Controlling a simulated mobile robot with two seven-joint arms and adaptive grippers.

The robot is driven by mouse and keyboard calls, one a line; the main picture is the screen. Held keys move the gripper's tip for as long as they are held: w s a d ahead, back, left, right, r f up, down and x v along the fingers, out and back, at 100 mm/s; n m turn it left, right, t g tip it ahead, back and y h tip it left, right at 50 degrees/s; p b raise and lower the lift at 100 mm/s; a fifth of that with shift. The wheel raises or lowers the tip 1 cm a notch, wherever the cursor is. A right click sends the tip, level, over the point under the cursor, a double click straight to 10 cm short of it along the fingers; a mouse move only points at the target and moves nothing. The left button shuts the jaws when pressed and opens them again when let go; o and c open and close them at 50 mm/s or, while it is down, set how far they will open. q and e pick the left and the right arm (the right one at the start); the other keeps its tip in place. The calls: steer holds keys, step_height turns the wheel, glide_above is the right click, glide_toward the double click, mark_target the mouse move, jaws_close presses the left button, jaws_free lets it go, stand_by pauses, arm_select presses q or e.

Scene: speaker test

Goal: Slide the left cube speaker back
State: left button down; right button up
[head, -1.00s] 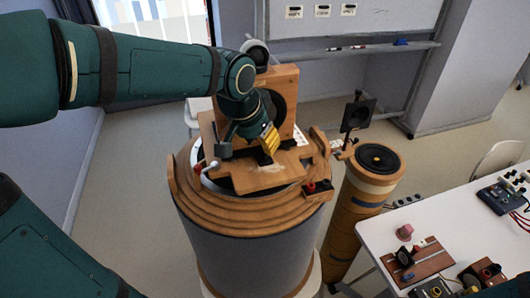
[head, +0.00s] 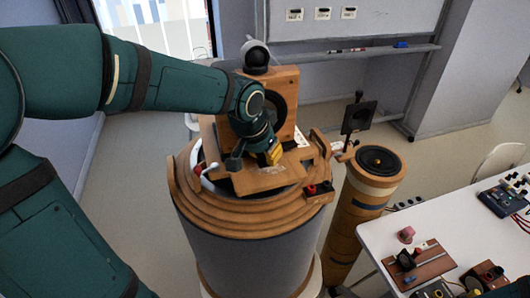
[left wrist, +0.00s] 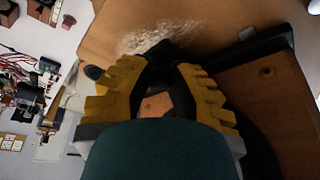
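A wooden cube speaker (head: 287,82) with a round black driver stands upright at the back of a large round drum. My left arm covers its left part. A flat wooden piece (head: 255,182) lies in front of it on the drum's top. My left gripper (head: 274,158), with yellow and black fingers, points down in front of the speaker, over this piece. In the left wrist view the dark fingertips (left wrist: 165,52) come together just above a wooden surface (left wrist: 225,25), with nothing seen held. I cannot tell whether they touch it. My right gripper is out of view.
The drum's stepped wooden rim (head: 250,226) carries small parts, including a red and black terminal (head: 318,190). A narrow column (head: 357,205) with a black round top stands to the right. A white table (head: 430,222) with electronics is at the far right. A whiteboard (head: 375,18) stands behind.

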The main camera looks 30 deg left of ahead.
arm_select(q)
steer(key=w+a+p, duration=0.1)
steer(key=w+a, duration=0.1)
steer(key=a, duration=0.1)
steer(key=w+a, duration=0.3)
steer(key=shift+w+r+p, duration=0.1)
steer(key=shift+p, duration=0.3)
steer(key=shift+w+a, duration=0.1)
steer(key=shift+a, duration=0.05)
steer(key=c, duration=1.1)
jaws_free()
steer(key=shift+a, duration=0.1)
steer(key=shift+c, duration=0.2)
steer(key=v, duration=1.2)
